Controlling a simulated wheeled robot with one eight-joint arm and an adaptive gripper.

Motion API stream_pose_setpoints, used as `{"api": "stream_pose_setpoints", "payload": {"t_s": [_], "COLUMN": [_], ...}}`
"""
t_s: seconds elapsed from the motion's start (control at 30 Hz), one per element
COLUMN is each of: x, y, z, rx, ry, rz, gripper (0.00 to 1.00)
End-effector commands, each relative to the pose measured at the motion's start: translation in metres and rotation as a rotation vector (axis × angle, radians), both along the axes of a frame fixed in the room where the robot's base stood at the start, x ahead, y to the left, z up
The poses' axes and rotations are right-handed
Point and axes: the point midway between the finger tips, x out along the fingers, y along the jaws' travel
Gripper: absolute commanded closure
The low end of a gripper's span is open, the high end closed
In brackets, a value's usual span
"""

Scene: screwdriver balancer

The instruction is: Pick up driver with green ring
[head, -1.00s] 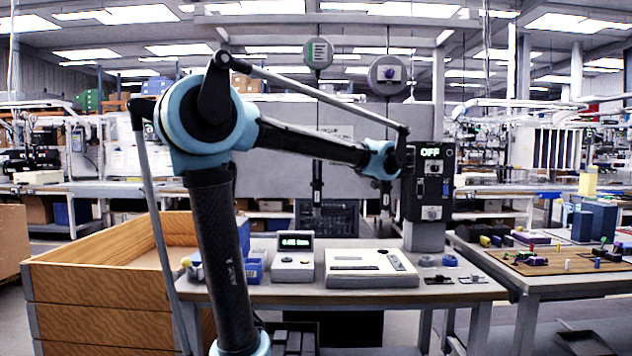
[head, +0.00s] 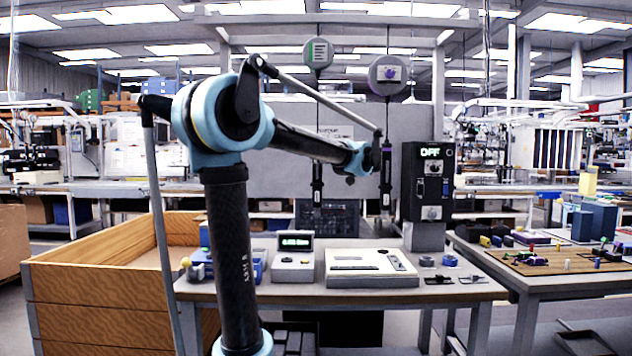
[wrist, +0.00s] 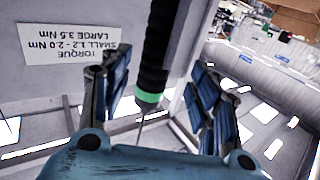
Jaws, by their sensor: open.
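In the wrist view, a black driver (wrist: 155,60) with a green ring (wrist: 147,97) and a thin metal bit stands between the two blue-padded fingers of my gripper (wrist: 160,80). My gripper is open, with a visible gap on each side of the driver. In the head view, two dark drivers hang from cables: a left one (head: 317,184) under a disc with a green mark (head: 317,53), and a right one (head: 386,185) under a disc with a purple mark (head: 388,75). My gripper is hidden behind my wrist in that view.
A torque label (wrist: 65,55) is on the grey panel in the wrist view. A black control box reading OFF (head: 428,185) stands to the right of the drivers. A workbench (head: 465,287) below bears a display and a pale box (head: 370,270). A wooden crate (head: 100,270) stands at left.

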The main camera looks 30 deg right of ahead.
Motion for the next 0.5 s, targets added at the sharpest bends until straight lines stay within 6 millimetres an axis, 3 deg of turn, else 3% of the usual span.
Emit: {"api": "stream_pose_setpoints", "payload": {"t_s": [0.5], "x": [0.051], "y": [-0.002], "z": [0.0], "rx": [0.0], "ry": [0.0], "rz": [0.001], "gripper": [0.44]}}
